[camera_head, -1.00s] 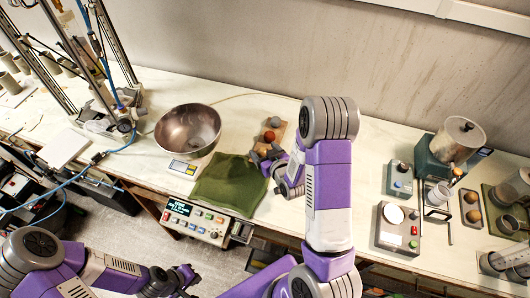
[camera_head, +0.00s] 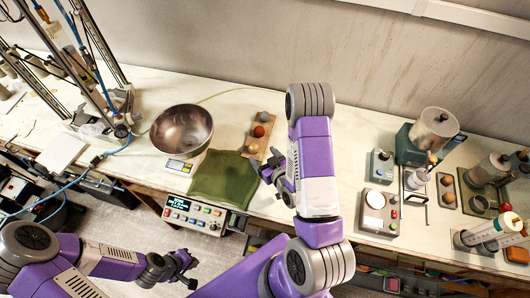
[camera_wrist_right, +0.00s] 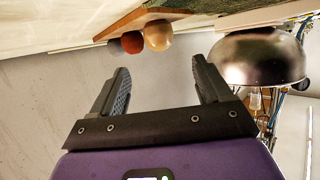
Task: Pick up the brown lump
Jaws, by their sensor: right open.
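A wooden board (camera_head: 270,137) on the bench carries three round lumps in a row: grey (camera_head: 263,116), red-brown (camera_head: 258,131) and tan-brown (camera_head: 253,148). In the right wrist view the tan-brown lump (camera_wrist_right: 158,36) is nearest, with the red-brown one (camera_wrist_right: 131,42) and the grey one (camera_wrist_right: 115,47) beyond it. My right gripper (camera_head: 267,172) is open and empty, just in front of the board and apart from the lumps. Its spread fingers (camera_wrist_right: 160,78) show in the wrist view. My left gripper (camera_head: 188,271) hangs low in front of the bench; its jaw opening is unclear.
A green cloth (camera_head: 222,180) lies left of the right gripper. A metal bowl (camera_head: 181,131) stands behind it, also seen in the wrist view (camera_wrist_right: 258,57). At the right, another tray (camera_head: 447,209) holds round brownish pieces, beside a device with a metal pot (camera_head: 434,128).

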